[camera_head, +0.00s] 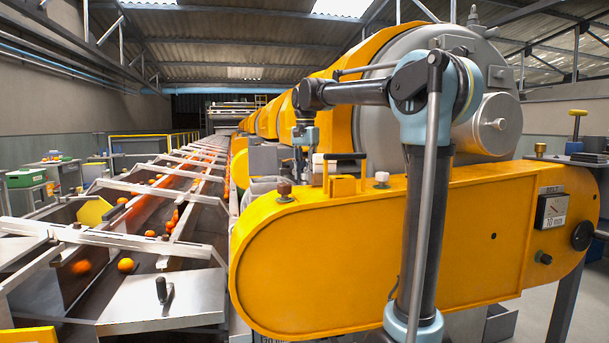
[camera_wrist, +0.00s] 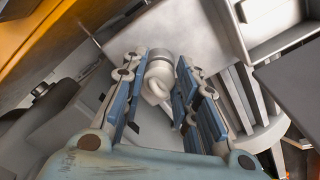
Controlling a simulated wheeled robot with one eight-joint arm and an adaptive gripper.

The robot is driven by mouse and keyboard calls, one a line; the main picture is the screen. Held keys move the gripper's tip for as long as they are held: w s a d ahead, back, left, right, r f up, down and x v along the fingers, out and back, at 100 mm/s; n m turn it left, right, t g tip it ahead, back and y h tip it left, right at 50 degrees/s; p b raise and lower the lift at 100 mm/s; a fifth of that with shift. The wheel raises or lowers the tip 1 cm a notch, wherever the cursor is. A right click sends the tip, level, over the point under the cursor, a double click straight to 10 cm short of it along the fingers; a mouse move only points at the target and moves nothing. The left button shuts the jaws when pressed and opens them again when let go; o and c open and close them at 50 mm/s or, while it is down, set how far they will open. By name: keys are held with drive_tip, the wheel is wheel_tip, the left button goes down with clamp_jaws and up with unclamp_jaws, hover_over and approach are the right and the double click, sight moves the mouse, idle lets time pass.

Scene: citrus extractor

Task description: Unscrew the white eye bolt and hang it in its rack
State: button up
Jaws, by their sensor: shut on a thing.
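The white eye bolt (camera_wrist: 158,80) shows in the wrist view between the two blue-padded fingers of my gripper (camera_wrist: 158,92). Its curved eye faces the camera, with a round collar just beyond it. The fingers are closed on it from both sides. Beyond the collar is a pale grey metal surface (camera_wrist: 200,30); I cannot tell whether the bolt is still threaded into anything. In the head view my gripper (camera_head: 303,165) points down behind the yellow belt guard, and the bolt cannot be made out there. I cannot identify the rack in either view.
The long yellow belt guard (camera_head: 400,250) fills the near right, with a dark knob (camera_head: 285,190) and a pale knob (camera_head: 382,178) on top. A yellow block with a black handle (camera_head: 343,170) stands close to my gripper. The conveyor with oranges (camera_head: 126,265) lies left.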

drive_tip(key=shift+n, duration=0.9)
drive_tip(key=shift+n, duration=0.8)
drive_tip(key=o, duration=0.6)
drive_tip(key=shift+m, duration=0.9)
